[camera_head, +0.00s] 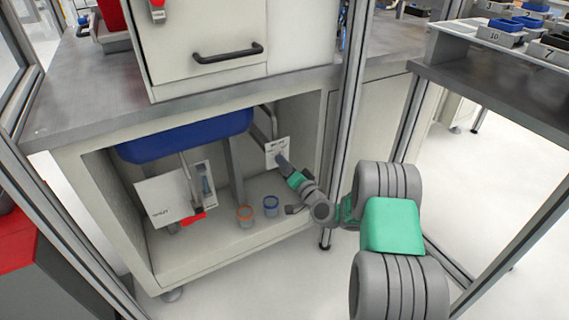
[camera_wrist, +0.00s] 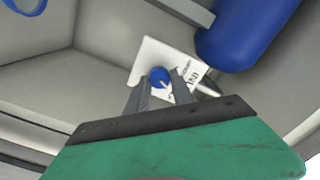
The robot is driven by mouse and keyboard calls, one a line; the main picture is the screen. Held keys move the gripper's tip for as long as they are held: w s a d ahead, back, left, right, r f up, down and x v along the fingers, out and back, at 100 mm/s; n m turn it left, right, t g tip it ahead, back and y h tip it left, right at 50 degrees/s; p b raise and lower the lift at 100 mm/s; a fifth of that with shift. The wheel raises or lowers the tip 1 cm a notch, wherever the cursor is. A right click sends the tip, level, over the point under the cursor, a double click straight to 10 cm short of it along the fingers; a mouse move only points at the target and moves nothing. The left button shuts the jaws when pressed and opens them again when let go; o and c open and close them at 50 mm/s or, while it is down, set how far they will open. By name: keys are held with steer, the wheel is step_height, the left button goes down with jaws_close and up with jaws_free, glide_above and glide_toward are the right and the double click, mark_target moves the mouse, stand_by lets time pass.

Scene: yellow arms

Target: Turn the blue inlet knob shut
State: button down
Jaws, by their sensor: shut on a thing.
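The blue inlet knob (camera_wrist: 159,77) sits on a white label plate (camera_wrist: 151,54) on the cabinet's inner wall. My gripper (camera_wrist: 160,82) has one finger on each side of the knob and is shut on it. In the head view my gripper (camera_head: 281,160) reaches into the open cabinet at the white plate (camera_head: 276,148); the knob is hidden there behind the gripper. The exact turn angle of the knob cannot be told.
A blue tank (camera_head: 190,136) hangs under the cabinet top, close to the gripper. An orange-rimmed cup (camera_head: 246,217) and a blue-rimmed cup (camera_head: 271,206) stand on the cabinet floor. A metal frame post (camera_head: 345,130) stands near my arm.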

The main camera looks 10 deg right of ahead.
steer(key=shift+m+p, duration=0.6)
steer(key=shift+m, duration=1.7)
steer(key=shift+f, duration=0.1)
steer(key=c, duration=1.1)
jaws_free()
steer(key=p+v, duration=0.1)
steer(key=v, duration=0.7)
